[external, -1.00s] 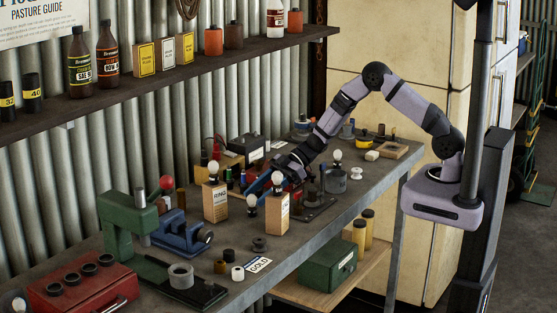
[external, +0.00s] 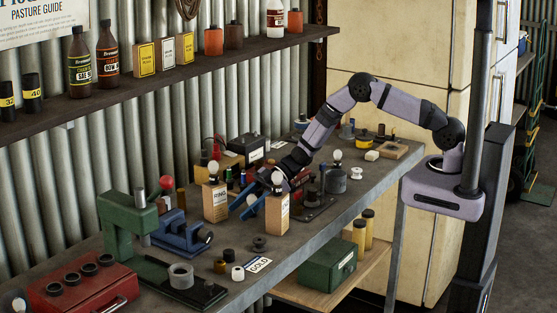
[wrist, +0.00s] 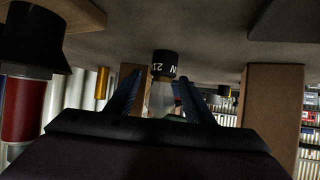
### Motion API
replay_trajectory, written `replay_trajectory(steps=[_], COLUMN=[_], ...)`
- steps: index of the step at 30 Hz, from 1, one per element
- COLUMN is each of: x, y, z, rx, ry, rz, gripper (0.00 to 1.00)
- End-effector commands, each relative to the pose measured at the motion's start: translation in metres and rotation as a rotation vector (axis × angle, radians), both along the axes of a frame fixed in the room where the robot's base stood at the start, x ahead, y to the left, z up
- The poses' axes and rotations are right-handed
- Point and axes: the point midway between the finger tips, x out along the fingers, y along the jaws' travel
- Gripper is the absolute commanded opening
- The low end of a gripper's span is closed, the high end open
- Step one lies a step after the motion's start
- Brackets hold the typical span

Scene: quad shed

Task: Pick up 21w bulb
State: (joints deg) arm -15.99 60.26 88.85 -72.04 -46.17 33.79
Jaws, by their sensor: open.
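The 21w bulb stands on the bench in a black base marked with 21 and W (wrist: 164,64). In the wrist view, which shows the bench at the top, its clear glass (wrist: 162,98) lies between my two blue fingers. My gripper (wrist: 159,80) is open around it, one finger on each side, with no clear contact. In the external view my gripper (external: 243,205) is low over the bench, between two tan boxes topped with bulbs. There the 21w bulb is mostly hidden by the fingers.
A tan box with a bulb (external: 277,214) stands close to the right of my gripper, another (external: 215,201) close to the left. A blue vise (external: 183,236) and green press (external: 128,222) are further left. A white label card (external: 258,265) lies near the bench edge.

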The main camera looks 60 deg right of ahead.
Motion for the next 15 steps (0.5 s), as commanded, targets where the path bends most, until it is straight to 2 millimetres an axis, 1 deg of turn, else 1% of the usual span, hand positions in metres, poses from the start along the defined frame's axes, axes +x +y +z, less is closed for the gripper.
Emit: replay_trajectory(steps=[7,8,9,11,12,13,15], x=[0.0004,0.0003,0.0003,0.0003,0.0003,0.0002,0.0003], y=[0.0009,0.0008,0.0008,0.0008,0.0007,0.0008,0.0007], z=[-0.0005,-0.0005,-0.0005,-0.0005,-0.0004,-0.0004,-0.0002], rx=[0.0,0.001,0.001,0.001,0.001,0.0,0.001], ry=[0.0,0.0,0.0,0.0,0.0,0.0,0.0], rz=[0.0,0.0,0.0,0.0,0.0,0.0,0.0], gripper=[0.48,0.41,0.31,0.17,0.08,0.04,0.04])
